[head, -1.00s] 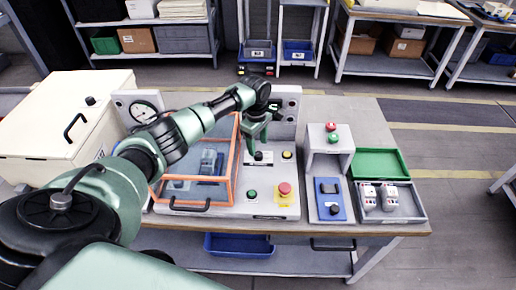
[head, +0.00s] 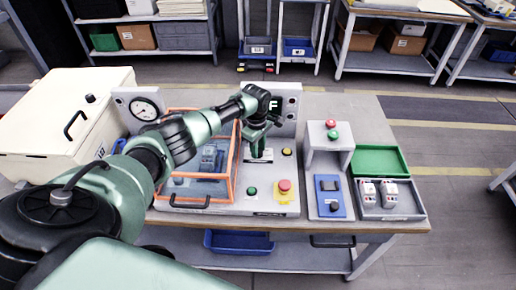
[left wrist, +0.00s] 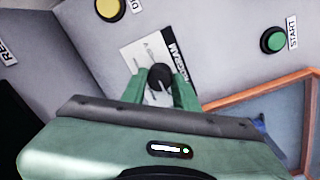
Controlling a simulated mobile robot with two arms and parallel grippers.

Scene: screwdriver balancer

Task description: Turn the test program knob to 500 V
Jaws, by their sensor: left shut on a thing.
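The test program knob (left wrist: 159,76) is a small black knob on a white PROGRAM label (left wrist: 148,48) in the left wrist view. The knob sits on the sloped grey test panel (head: 270,208). My left gripper (left wrist: 158,90) has its green fingers on both sides of the knob and is shut on it. In the head view my left gripper (head: 258,150) points down at the panel and hides most of the knob. The label's small markings and the knob's setting are too small to read. My right gripper is not in view.
An orange-framed clear guard (head: 236,165) stands left of the gripper. A green START button (left wrist: 273,40), a yellow button (left wrist: 109,8) and a red emergency stop (head: 284,185) are nearby. A grey stand (head: 330,150) and a tray with parts (head: 420,212) are to the right.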

